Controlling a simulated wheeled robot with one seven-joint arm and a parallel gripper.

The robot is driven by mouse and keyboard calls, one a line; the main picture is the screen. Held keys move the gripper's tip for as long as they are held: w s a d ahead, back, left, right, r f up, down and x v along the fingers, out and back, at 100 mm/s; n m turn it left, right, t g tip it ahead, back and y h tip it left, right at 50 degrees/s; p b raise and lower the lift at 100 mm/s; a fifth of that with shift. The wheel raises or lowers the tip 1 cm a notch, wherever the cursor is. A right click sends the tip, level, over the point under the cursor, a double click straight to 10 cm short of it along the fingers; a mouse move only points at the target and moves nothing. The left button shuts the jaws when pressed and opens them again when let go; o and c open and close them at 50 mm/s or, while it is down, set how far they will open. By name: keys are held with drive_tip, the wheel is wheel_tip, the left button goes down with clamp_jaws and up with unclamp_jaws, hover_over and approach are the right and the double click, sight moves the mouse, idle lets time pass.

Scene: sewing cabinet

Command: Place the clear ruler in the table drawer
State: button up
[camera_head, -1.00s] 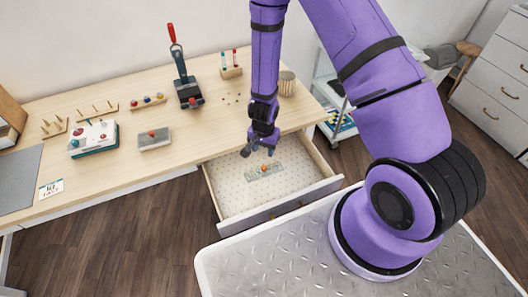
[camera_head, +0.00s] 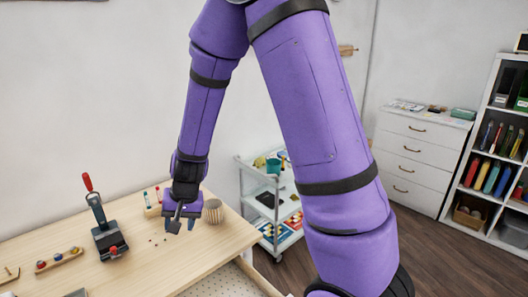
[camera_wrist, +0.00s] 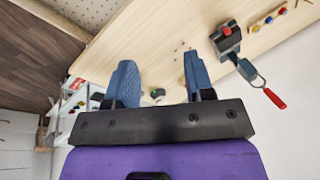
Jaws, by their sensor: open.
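The open table drawer (camera_head: 225,284) shows only in part at the bottom of the head view, with its dotted lining. A corner of the drawer (camera_wrist: 90,10) also shows at the top of the wrist view. The clear ruler is not visible in either current view; most of the drawer floor is out of frame. My gripper (camera_head: 182,227) is over the back right of the wooden table (camera_head: 150,270), up and away from the drawer. In the wrist view my gripper (camera_wrist: 160,80) has its two blue-grey fingers wide apart, with nothing held.
A ribbed wooden cup (camera_head: 213,211) stands close to my gripper on the table. A red-handled press (camera_head: 107,238) stands further left. A white cart (camera_head: 243,190) is beyond the table's right end. A white chest of drawers (camera_head: 420,150) and shelves stand at the right.

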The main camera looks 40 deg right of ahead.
drive_tip(key=s+d+r+n+t, duration=0.1)
drive_tip(key=s+d+r+n, duration=0.1)
drive_tip(key=s+r, duration=0.5)
drive_tip(key=s+d+r+n+t, duration=0.1)
drive_tip(key=s+r, duration=0.2)
drive_tip(key=r, duration=0.9)
drive_tip(key=s+d+r+n+h, duration=0.1)
drive_tip(key=s+d+r, duration=0.1)
drive_tip(key=s, duration=0.5)
drive_tip(key=s+d+r+n+h, duration=0.1)
drive_tip(key=s+d+r, duration=0.1)
drive_tip(key=s+r, duration=0.3)
drive_tip(key=shift+s+d+t, duration=0.4)
drive_tip(key=shift+s, duration=0.75)
drive_tip(key=shift+c, duration=0.2)
